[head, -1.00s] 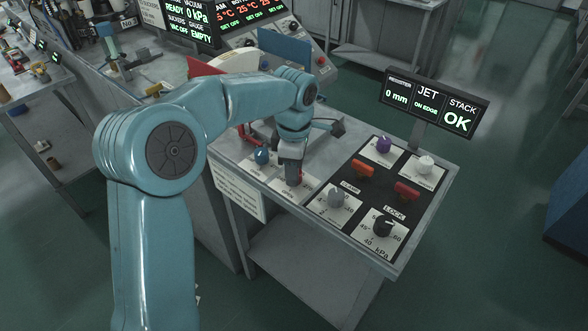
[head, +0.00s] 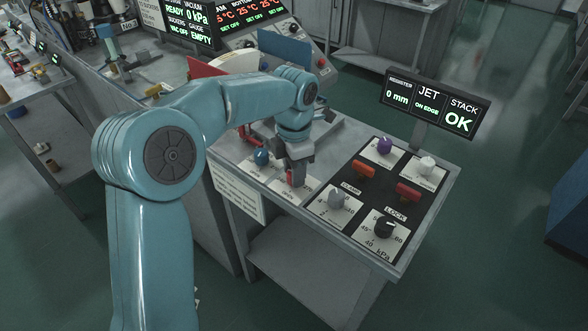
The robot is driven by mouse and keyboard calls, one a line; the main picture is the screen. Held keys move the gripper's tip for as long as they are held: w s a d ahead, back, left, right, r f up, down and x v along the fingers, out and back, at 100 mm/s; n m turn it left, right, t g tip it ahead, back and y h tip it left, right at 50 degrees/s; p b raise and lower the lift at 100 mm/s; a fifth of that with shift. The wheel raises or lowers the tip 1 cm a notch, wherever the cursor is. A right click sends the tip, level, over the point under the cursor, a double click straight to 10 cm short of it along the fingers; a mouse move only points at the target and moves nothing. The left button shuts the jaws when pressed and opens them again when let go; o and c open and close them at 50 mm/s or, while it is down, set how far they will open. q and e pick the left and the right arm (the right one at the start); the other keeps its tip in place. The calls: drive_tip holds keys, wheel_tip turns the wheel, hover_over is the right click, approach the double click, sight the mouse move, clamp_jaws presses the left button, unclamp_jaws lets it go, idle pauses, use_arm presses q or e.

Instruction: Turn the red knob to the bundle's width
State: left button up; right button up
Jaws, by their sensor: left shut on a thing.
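The red knob (head: 290,182) is mostly hidden behind my left gripper; only a bit of red shows at its fingertips. It sits on a white labelled plate (head: 280,197) near the table's front edge. My left gripper (head: 296,180) points down over it and is shut on it. The bundle cannot be made out. A dark display (head: 434,102) at the table's back right reads "0 mm", "JET ON EDGE" and "STACK OK". My right gripper is not in view.
A blue knob (head: 261,157) stands left of my gripper, a grey knob (head: 337,200) to its right. A black panel holds orange (head: 364,171) and red (head: 408,191) switches, a purple knob (head: 384,146), a white knob (head: 427,165) and a black knob (head: 384,227).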

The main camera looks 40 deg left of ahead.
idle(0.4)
use_arm(q)
drive_tip(key=o, duration=1)
drive_tip(key=shift+o, duration=0.2)
drive_tip(key=shift+r, duration=0.1)
wheel_tip(320, 180, up, 16)
drive_tip(key=p, duration=0.2)
drive_tip(key=shift+p, duration=0.35)
